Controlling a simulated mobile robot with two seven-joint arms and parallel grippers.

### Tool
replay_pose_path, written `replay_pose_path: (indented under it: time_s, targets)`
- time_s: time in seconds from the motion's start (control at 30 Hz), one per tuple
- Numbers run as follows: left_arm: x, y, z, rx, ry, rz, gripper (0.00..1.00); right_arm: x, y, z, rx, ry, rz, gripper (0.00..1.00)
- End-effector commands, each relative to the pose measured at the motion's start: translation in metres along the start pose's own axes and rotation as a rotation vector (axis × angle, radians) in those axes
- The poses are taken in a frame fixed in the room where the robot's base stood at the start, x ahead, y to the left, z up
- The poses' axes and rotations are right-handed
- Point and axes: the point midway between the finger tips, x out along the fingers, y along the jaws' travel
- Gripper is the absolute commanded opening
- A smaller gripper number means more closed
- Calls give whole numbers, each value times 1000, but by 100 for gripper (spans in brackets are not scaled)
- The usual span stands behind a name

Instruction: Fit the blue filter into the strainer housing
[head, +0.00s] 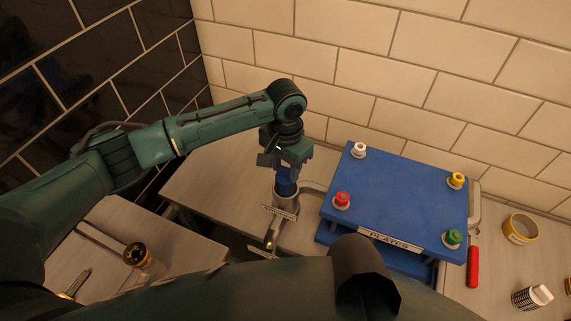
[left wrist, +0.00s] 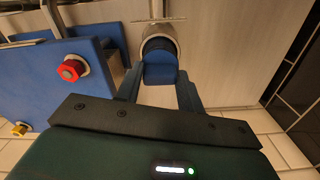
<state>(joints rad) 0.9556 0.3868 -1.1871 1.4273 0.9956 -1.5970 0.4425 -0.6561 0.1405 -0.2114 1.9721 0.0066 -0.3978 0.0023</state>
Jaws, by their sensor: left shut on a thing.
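The blue filter (head: 285,187) is between the fingers of my left gripper (head: 287,174), which points down and is shut on it. The grey metal strainer housing (head: 282,208) stands directly below, on the worktop beside the blue plate press. In the left wrist view the blue filter (left wrist: 160,73) lines up with the round mouth of the strainer housing (left wrist: 158,31), and its far end is at or inside the rim. How deep it sits is hidden by the filter itself. My right gripper is not in view.
The blue plate press (head: 395,195), with white, yellow, red and green knobs, stands close right of the housing. A red-handled tool (head: 473,267), a tape roll (head: 521,229) and a white-capped bottle (head: 532,297) lie farther right. The worktop (head: 215,192) left of the housing is clear.

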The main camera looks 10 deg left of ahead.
Motion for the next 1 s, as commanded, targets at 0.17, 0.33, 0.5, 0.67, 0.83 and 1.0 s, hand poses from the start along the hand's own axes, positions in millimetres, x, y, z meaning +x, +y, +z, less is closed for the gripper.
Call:
replay_pose_path:
  time_s: [0.17, 0.33, 0.5, 0.67, 0.83, 1.0]
  targets:
    - [4, 0, 0, 0, 0, 0, 10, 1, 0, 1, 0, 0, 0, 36]
    - [8, 0, 0, 0, 1, 0, 10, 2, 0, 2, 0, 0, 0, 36]
    - [12, 0, 0, 0, 0, 0, 10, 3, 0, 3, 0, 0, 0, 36]
    - [16, 0, 0, 1, 0, 0, 10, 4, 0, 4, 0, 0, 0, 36]
    - [19, 0, 0, 0, 0, 0, 10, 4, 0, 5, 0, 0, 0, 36]
    - [23, 0, 0, 0, 0, 0, 10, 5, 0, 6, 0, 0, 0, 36]
